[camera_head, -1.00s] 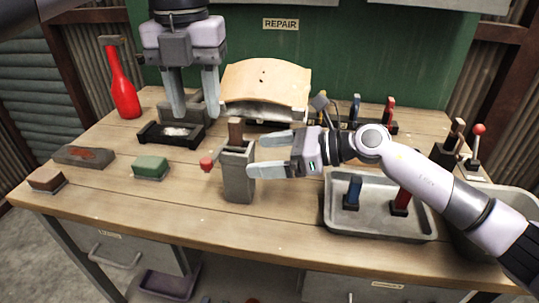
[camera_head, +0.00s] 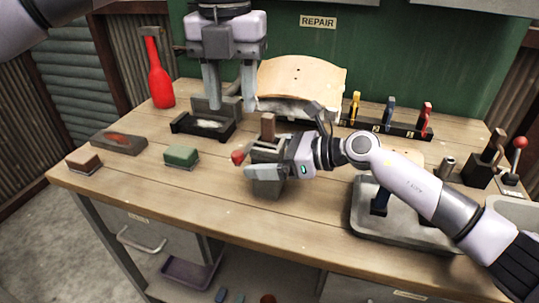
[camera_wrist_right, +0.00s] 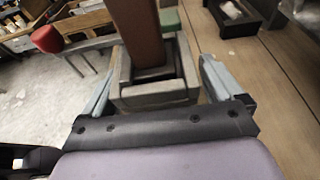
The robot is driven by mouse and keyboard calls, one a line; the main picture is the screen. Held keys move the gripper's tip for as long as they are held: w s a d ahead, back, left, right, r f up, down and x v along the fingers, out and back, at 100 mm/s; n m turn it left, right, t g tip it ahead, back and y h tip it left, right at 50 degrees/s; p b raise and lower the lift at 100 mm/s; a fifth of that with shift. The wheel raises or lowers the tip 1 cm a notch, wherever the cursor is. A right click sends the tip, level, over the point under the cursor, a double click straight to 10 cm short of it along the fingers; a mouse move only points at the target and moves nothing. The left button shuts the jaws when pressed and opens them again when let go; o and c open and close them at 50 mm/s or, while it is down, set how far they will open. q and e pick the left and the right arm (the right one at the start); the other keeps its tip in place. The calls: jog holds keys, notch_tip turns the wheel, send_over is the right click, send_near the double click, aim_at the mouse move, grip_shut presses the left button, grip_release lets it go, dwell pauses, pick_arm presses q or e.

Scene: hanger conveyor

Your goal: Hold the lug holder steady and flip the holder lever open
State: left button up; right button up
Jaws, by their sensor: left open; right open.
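The lug holder (camera_head: 266,187) is a grey upright block on the bench, with a brown lug (camera_head: 268,126) standing in its top. Its lever ends in a red knob (camera_head: 238,157) at the holder's left side. The knob also shows at upper left in the right wrist view (camera_wrist_right: 47,39). My right gripper (camera_head: 252,160) is open, with one finger on either side of the holder's upper part. In the wrist view the holder top (camera_wrist_right: 155,92) lies between the fingers; contact is unclear. My left gripper (camera_head: 229,98) is open and empty, pointing down behind and left of the holder.
A black tray (camera_head: 180,125) with something white lies below my left gripper. A green block (camera_head: 181,155) sits left of the holder. A grey tray (camera_head: 362,222) is at right under my right arm. A curved tan panel (camera_head: 300,78) stands behind.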

jog(key=c, duration=1)
pick_arm(q)
jog(key=shift+c, duration=0.6)
pick_arm(e)
jog(key=c, duration=0.3)
pick_arm(q)
jog(key=c, duration=0.5)
jog(key=shift+d, duration=0.1)
grip_shut()
jog(key=s+d+m+t+y, duration=0.2)
jog(key=d+m, duration=0.3)
jog(key=m, duration=1.2)
jog(key=s+d+f+m+t+y, duration=0.1)
jog(key=d+m, duration=0.5)
jog(key=m, duration=1.1)
jog(key=s+t+y, duration=0.1)
jog(key=s+t, duration=0.1)
jog(key=s, duration=0.1)
jog(key=shift+s+f+m+y, duration=0.25)
jog(key=shift+m+y, duration=0.05)
jog(key=shift+y, duration=0.1)
